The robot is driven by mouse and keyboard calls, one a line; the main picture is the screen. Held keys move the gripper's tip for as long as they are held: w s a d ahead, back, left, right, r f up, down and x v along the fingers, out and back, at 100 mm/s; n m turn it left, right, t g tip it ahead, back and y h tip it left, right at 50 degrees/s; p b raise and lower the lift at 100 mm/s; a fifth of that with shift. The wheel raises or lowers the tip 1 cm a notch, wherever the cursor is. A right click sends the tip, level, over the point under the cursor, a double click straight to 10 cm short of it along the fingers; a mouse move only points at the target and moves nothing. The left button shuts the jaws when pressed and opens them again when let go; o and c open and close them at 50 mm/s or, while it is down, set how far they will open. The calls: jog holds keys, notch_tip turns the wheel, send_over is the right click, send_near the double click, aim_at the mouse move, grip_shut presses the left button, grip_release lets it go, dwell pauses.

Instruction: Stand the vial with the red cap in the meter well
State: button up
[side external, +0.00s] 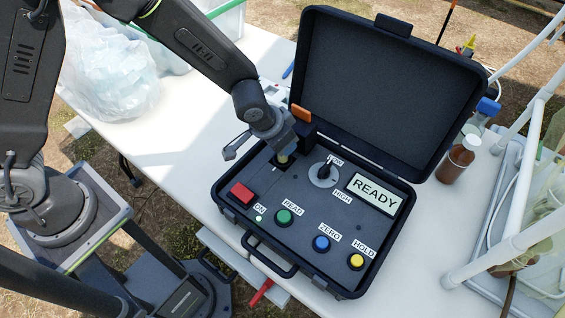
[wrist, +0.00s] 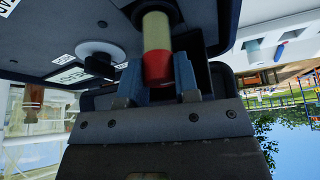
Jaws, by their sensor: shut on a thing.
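The vial with the red cap (wrist: 157,66) is between my gripper's two fingers (wrist: 158,76) in the wrist view. My gripper is shut on it at the cap. The vial's pale yellow body points away from the fingers, and its far end meets the dark round mouth of the meter well (wrist: 158,8). How deep it sits is hard to tell. In the side view my gripper (side external: 283,146) is over the back left of the meter panel, with a bit of the yellow vial (side external: 283,158) showing below it. The cap is hidden there.
The open black meter case (side external: 372,265) has its lid (side external: 385,85) raised behind. An orange-tipped part (side external: 300,113) stands close behind my gripper. A knob (side external: 324,172), a READY display (side external: 374,194) and several buttons lie nearby. A brown bottle (side external: 457,162) stands right.

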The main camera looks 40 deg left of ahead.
jog(key=shift+f, duration=1.45)
jog(key=shift+f, duration=0.1)
jog(key=o, duration=1)
jog(key=s+a+r, duration=0.3)
jog(key=r, duration=0.4)
jog(key=s+a+r+n, duration=0.1)
jog(key=s+a+r, duration=0.2)
jog(key=r, duration=0.4)
jog(key=s+a+r, duration=0.3)
jog(key=r, duration=0.4)
jog(key=s+a+r+n, duration=0.1)
jog(key=s+a+r, duration=0.2)
jog(key=s, duration=0.2)
jog(key=s+a+r+n+t+y, duration=0.1)
jog(key=s+a+r, duration=0.2)
jog(key=s, duration=0.3)
jog(key=shift+s+a+r, duration=0.2)
jog(key=shift+s+a, duration=0.05)
jog(key=shift+a, duration=0.05)
